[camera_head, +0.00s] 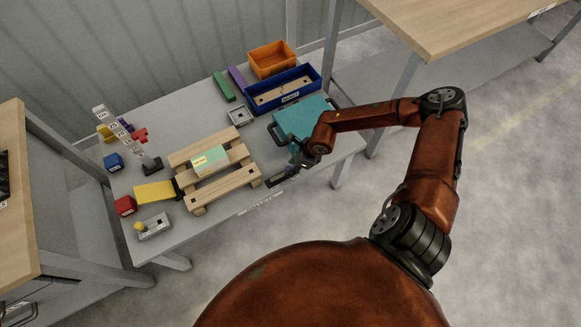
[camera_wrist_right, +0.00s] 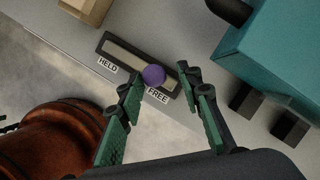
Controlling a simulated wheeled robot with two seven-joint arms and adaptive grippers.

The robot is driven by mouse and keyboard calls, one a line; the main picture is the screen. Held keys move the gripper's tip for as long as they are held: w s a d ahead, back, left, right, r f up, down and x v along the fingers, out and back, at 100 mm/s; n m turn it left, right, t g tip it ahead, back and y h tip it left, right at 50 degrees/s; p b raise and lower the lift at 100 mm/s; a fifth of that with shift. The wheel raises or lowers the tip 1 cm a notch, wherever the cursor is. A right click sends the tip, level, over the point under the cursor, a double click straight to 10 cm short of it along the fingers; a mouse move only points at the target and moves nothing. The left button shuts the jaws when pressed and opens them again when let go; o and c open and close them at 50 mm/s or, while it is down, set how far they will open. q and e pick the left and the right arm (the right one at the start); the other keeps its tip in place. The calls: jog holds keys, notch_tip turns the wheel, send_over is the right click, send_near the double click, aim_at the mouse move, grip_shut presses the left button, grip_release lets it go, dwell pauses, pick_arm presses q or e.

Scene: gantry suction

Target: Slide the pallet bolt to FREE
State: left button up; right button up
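The pallet bolt is a dark slotted plate (camera_wrist_right: 118,47) with a pale bar and a round purple knob (camera_wrist_right: 153,75), seen in the right wrist view. HELD is printed at its left end and FREE towards its right. The knob is over the FREE label, right of the slot's middle. My right gripper (camera_wrist_right: 160,76) is open, with its green-padded fingers on either side of the knob; I cannot tell whether they touch it. In the head view the bolt plate (camera_head: 275,180) lies at the table's front edge, beside the wooden pallet (camera_head: 238,180). My left gripper is not in view.
A teal case (camera_head: 298,118) sits close behind my right gripper. A blue bin (camera_head: 262,103) and an orange bin (camera_head: 270,60) stand farther back. A joystick box (camera_head: 155,228), a yellow plate (camera_head: 154,191) and a labelled post (camera_head: 125,138) are left of the pallet.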

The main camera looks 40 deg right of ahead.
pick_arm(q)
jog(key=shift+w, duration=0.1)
pick_arm(e)
jog(key=shift+a, duration=0.15)
jog(key=shift+r, duration=0.1)
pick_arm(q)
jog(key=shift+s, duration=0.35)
pick_arm(e)
jog(key=v, duration=1.1)
jog(key=shift+s+r, duration=0.1)
jog(key=shift+r, duration=0.25)
